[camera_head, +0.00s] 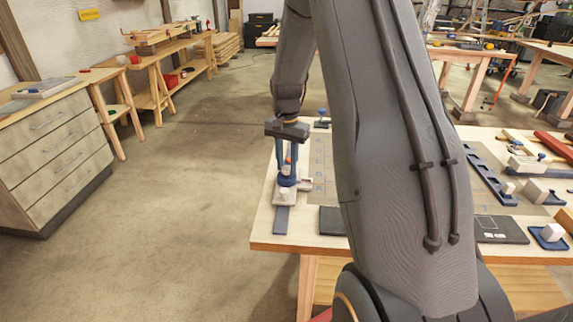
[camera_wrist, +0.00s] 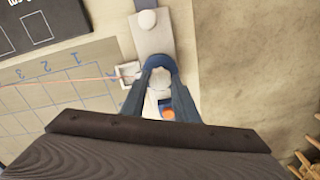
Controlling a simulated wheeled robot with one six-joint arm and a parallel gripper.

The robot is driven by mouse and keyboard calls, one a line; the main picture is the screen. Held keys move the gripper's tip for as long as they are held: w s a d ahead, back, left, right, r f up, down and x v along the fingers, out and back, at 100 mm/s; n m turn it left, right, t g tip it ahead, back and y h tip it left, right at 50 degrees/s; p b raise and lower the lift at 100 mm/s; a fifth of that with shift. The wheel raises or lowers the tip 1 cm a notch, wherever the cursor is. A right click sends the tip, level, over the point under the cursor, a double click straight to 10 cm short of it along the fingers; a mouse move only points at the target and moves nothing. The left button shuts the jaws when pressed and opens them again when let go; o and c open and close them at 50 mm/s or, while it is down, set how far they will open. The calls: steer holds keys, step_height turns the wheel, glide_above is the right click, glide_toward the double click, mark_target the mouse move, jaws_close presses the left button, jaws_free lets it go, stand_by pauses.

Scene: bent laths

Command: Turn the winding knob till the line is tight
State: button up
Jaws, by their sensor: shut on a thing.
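My gripper (camera_head: 286,172) points down at the left end of the workbench. In the wrist view its two blue fingers (camera_wrist: 159,88) are shut on the pale winding knob (camera_wrist: 159,78), which has a blue part around its far side. The knob stands on a pale plate (camera_wrist: 152,40). The line (camera_wrist: 70,81) is a thin pinkish strand running left from near the knob, past a small white box-like part (camera_wrist: 129,71). It looks nearly straight in this view; I cannot tell how tight it is. The fingers partly hide the knob in the head view.
A white round peg (camera_wrist: 147,19) sits on the same plate. A blue strip (camera_head: 282,220) lies toward the bench's front edge. A numbered grey mat (camera_wrist: 75,88) and a dark panel (camera_wrist: 35,27) lie beside it. My arm hides the bench's middle. Floor left of the bench is clear.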

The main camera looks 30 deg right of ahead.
mark_target(287, 168)
steer(key=m, duration=0.6)
steer(key=shift+b, duration=0.3)
steer(key=shift+m, duration=0.3)
steer(key=o, duration=1.1)
steer(key=shift+c, duration=0.2)
steer(key=shift+r, duration=0.15)
step_height(287, 168, up, 8)
steer(key=shift+f+b, duration=0.2)
steer(key=shift+b, duration=0.85)
